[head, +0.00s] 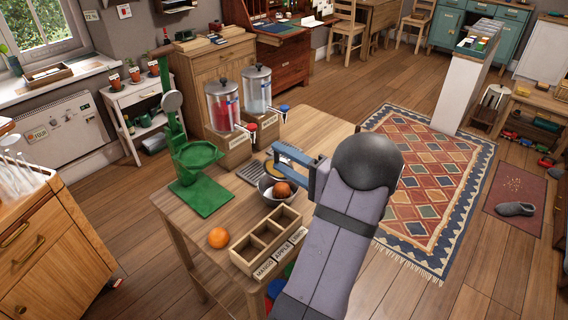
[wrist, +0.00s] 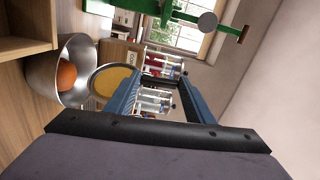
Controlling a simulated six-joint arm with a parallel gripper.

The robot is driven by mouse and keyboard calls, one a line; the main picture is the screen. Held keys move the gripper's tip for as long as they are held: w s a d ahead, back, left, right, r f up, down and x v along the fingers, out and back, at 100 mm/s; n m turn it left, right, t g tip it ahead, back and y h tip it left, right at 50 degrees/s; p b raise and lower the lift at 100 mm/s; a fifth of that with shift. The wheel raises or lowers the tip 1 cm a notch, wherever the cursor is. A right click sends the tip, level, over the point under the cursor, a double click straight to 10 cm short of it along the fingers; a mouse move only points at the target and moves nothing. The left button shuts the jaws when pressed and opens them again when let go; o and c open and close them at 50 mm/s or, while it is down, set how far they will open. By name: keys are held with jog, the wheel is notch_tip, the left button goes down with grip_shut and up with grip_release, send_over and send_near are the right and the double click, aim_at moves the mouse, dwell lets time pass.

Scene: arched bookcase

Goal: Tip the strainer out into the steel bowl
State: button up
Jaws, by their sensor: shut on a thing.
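The strainer (wrist: 116,80) is a round, rimmed piece with a yellow face in the wrist view. In the head view only a small yellowish part of it (head: 271,172) shows by my fingers. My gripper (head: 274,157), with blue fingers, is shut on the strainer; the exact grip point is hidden. The steel bowl (wrist: 75,103) holds an orange-brown ball (wrist: 67,77). In the head view the bowl (head: 266,193) stands on the table just below the fingers, close to the strainer. I cannot tell whether the strainer touches the bowl.
A wooden compartment box (head: 241,259) labelled MANGO and APPLE stands at the table's front. An orange (head: 218,237) lies left of it. A green press (head: 195,158) stands at left. Two drink dispensers (head: 223,103) stand behind. The table between press and box is mostly clear.

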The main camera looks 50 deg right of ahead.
jog(key=shift+s+a+f+n+t+y+b, duration=0.1)
jog(key=shift+s+a+f+n+t+b, duration=0.35)
jog(key=shift+b, duration=1)
jog(key=shift+w+a+n+y+b, duration=0.15)
jog(key=shift+n+b, duration=0.6)
jog(key=shift+b, duration=0.75)
jog(key=shift+s+a+f+n+t+y+b, duration=0.25)
jog(key=shift+n+b, duration=0.35)
jog(key=shift+b, duration=0.85)
jog(key=shift+a+n+b, duration=0.3)
jog(key=shift+n+b, duration=0.1)
jog(key=shift+b, duration=0.4)
jog(key=shift+r, duration=0.1)
notch_tip(320, 180, up, 7)
jog(key=d+m+g+p, duration=0.15)
jog(key=m+p, duration=0.25)
jog(key=p, duration=1.2)
jog(key=d+f+m, duration=0.1)
jog(key=w+d+f+m, duration=0.1)
jog(key=f, duration=0.1)
jog(key=d+f+m+g+h+p, duration=0.1)
jog(key=shift+w+f+m, duration=0.3)
jog(key=shift+f+m, duration=0.1)
jog(key=shift+r+p, duration=0.1)
jog(key=shift+p, duration=0.35)
